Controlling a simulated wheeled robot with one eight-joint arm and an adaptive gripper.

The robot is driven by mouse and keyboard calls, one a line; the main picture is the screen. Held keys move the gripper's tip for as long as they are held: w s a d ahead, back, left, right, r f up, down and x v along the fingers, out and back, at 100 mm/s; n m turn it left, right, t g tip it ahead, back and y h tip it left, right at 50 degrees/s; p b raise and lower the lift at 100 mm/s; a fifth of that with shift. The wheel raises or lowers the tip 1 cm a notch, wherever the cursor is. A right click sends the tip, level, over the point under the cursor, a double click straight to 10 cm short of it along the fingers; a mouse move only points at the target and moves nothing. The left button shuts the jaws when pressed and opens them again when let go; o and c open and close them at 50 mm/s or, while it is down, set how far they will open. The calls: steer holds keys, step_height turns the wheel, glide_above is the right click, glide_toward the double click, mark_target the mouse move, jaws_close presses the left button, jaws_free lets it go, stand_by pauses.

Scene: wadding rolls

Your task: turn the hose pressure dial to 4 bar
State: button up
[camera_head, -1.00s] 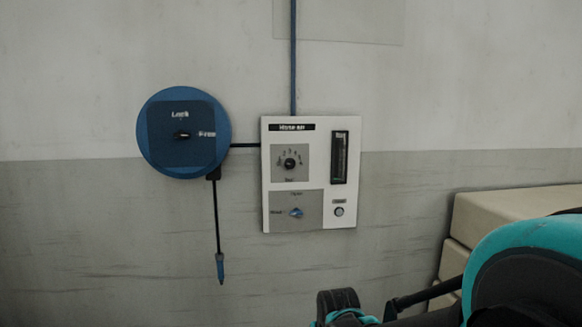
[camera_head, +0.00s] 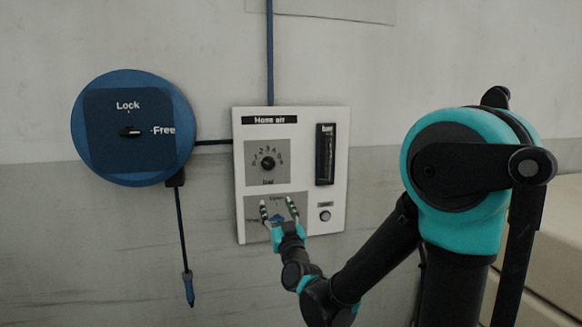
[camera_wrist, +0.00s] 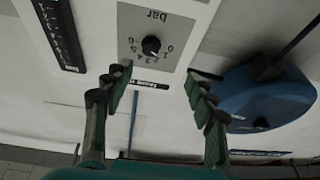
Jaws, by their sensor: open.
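The hose pressure dial (camera_head: 268,163) is a small black knob on a grey square with a numbered scale and the word bar, on the white panel (camera_head: 240,201). In the wrist view the dial (camera_wrist: 151,46) shows upside down near the top middle. I cannot read its setting surely. My gripper (camera_head: 279,205) is open and empty, in front of the panel's lower part and below the dial in the head view. In the wrist view my gripper (camera_wrist: 165,78) has its fingers spread on either side, with the dial beyond the gap between them.
A blue valve knob (camera_head: 277,218) is partly hidden behind my gripper. A gauge (camera_head: 325,154) and a round button (camera_head: 325,215) are at the panel's right. The blue hose reel (camera_head: 130,165) with a Lock/Free knob hangs left. Pale stacked blocks (camera_head: 550,225) stand right.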

steer(key=r+t+h, duration=0.1)
glide_toward(269, 167)
steer(key=shift+m, duration=0.4)
steer(key=x, duration=0.8)
steer(key=shift+w+a+r, duration=0.1)
steer(key=shift+w+r, duration=0.1)
steer(key=shift+w, duration=0.15)
steer(key=c, duration=1.2)
